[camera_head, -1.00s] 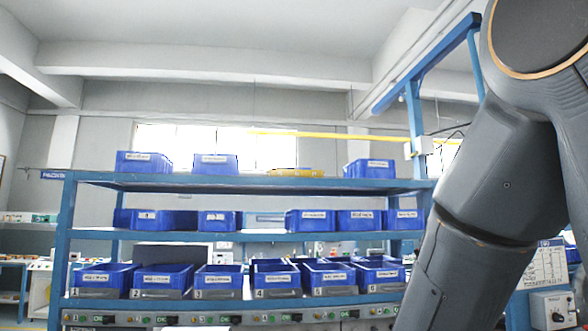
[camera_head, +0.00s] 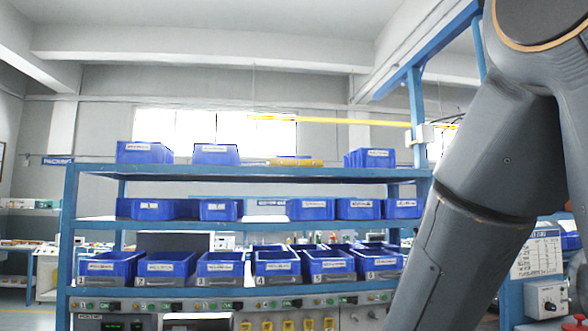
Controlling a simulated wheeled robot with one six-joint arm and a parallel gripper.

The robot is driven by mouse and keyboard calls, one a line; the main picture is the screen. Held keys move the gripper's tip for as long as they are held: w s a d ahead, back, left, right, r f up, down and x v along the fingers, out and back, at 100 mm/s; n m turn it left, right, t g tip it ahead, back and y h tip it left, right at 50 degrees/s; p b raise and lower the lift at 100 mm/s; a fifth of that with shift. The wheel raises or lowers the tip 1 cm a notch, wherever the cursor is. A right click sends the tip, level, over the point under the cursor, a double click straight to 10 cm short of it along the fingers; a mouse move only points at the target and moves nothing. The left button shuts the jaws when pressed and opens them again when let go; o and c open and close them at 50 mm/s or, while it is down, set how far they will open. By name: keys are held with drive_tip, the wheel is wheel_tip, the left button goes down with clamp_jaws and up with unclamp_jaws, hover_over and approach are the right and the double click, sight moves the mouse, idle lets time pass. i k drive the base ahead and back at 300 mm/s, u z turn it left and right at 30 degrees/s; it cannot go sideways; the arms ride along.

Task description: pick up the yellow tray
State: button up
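The yellow tray (camera_head: 297,162) lies low and flat on the top shelf of the blue rack, between a blue bin on its left and another on its right. Only its thin front side shows, so I cannot see into it. My arm fills the right side of the view and reaches down out of the bottom edge. My gripper is not in view.
The blue rack's top shelf (camera_head: 250,174) also holds blue bins (camera_head: 216,154) and (camera_head: 370,158). The shelves below hold several more labelled blue bins (camera_head: 311,209). A control box (camera_head: 547,298) hangs at the lower right. A yellow bar runs above the rack.

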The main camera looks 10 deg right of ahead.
sight(273, 162)
drive_tip(key=u, duration=0.6)
drive_tip(key=i, duration=1.05)
drive_tip(key=u, duration=0.1)
